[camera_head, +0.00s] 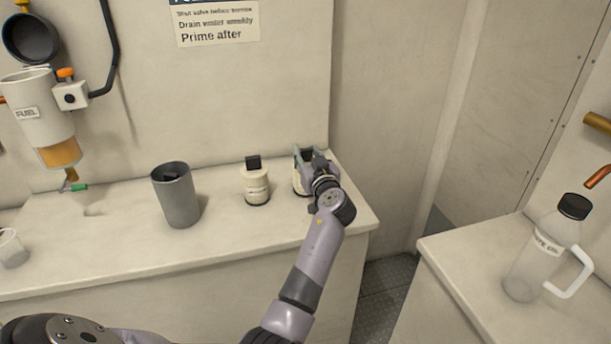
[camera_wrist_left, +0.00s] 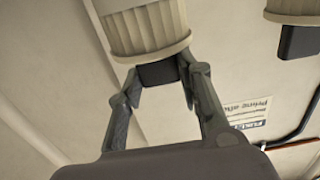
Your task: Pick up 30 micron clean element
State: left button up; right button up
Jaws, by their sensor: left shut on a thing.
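Two cream, ribbed cylindrical elements with black tabs on top stand on the counter. One element (camera_head: 299,184) is at the counter's right end, mostly hidden by my left gripper (camera_head: 313,168). In the left wrist view its ribbed body (camera_wrist_left: 145,30) fills the top, and my left gripper (camera_wrist_left: 160,73) is shut on its black tab. The other element (camera_head: 256,188) stands apart to the left, its label too small to read; its edge also shows in the left wrist view (camera_wrist_left: 293,10). The micron rating of the held element cannot be read. My right gripper is not in view.
A grey open canister (camera_head: 176,197) stands left of the elements. A fuel filter housing (camera_head: 38,115) with an amber bowl hangs on the wall. A clear cup (camera_head: 11,249) is at far left. A labelled bottle (camera_head: 543,251) stands on the right-hand bench, across a floor gap.

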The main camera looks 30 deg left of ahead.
pick_arm(q)
grip_shut()
jog(key=shift+r, duration=0.2)
